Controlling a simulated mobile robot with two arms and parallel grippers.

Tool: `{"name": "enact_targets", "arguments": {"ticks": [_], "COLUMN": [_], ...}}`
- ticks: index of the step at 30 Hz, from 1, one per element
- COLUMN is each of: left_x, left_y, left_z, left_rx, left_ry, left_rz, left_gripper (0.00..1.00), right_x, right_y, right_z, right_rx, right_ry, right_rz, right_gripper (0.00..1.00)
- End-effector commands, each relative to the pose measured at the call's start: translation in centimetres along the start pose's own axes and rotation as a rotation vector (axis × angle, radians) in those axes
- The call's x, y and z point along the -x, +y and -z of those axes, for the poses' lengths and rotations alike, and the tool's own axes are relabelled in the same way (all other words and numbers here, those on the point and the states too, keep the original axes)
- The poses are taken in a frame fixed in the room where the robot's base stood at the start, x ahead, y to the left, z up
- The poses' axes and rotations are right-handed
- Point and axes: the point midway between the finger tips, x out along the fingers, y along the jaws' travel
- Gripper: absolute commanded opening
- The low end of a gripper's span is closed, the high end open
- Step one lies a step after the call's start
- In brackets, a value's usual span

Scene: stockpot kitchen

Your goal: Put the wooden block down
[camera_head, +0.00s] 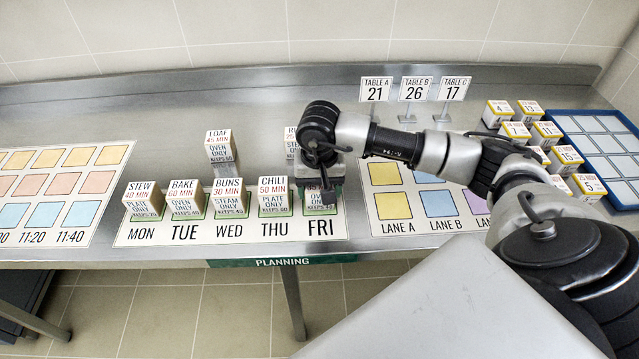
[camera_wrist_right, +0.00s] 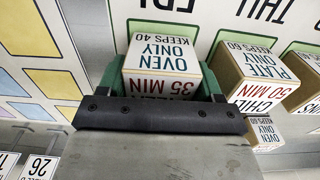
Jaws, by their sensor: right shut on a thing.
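My right gripper (camera_head: 326,196) is over the FRI place of the white day strip (camera_head: 270,233), its jaws closed around a wooden block (camera_head: 314,198). In the right wrist view, the block (camera_wrist_right: 160,58) sits between the green-edged fingers of the gripper (camera_wrist_right: 160,75); its faces read OVEN ONLY, KEEPS 40 and 35 MIN. The block is at the green-outlined FRI square, but I cannot tell whether its underside touches the strip. The gripper hides part of the block. My left gripper is not in view.
The CHILI block (camera_head: 274,196) stands close left of the gripper, with BUNS (camera_head: 230,198), BAKE (camera_head: 187,200) and STEW (camera_head: 144,200) beyond. The LOAF block (camera_head: 219,147) and a partly hidden block (camera_head: 291,143) stand behind. The lane card (camera_head: 385,204) lies to the right.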

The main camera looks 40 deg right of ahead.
Motion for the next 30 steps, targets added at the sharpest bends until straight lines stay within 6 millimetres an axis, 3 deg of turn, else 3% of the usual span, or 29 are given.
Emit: {"name": "enact_targets", "arguments": {"ticks": [10, 11, 16, 25, 30], "left_x": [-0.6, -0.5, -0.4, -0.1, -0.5], "left_y": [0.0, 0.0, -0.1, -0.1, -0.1], "left_z": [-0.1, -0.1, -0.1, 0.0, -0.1], "left_rx": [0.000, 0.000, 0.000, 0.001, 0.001], "left_ry": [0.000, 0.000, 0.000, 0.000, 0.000], "left_rz": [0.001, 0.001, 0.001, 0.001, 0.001], "left_gripper": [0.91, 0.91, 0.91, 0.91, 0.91], "right_x": [-0.4, -0.4, -0.3, 0.0, 1.7], "right_y": [0.0, 0.0, 0.0, 0.0, -0.1], "right_z": [0.0, 0.0, 0.0, 0.0, 0.1], "right_rx": [0.000, 0.000, 0.000, 0.000, 0.001], "right_ry": [0.001, 0.001, 0.001, 0.000, 0.004], "right_rz": [0.001, 0.001, 0.001, 0.001, 0.004], "right_gripper": [0.39, 0.67, 0.91, 0.91, 0.91]}}
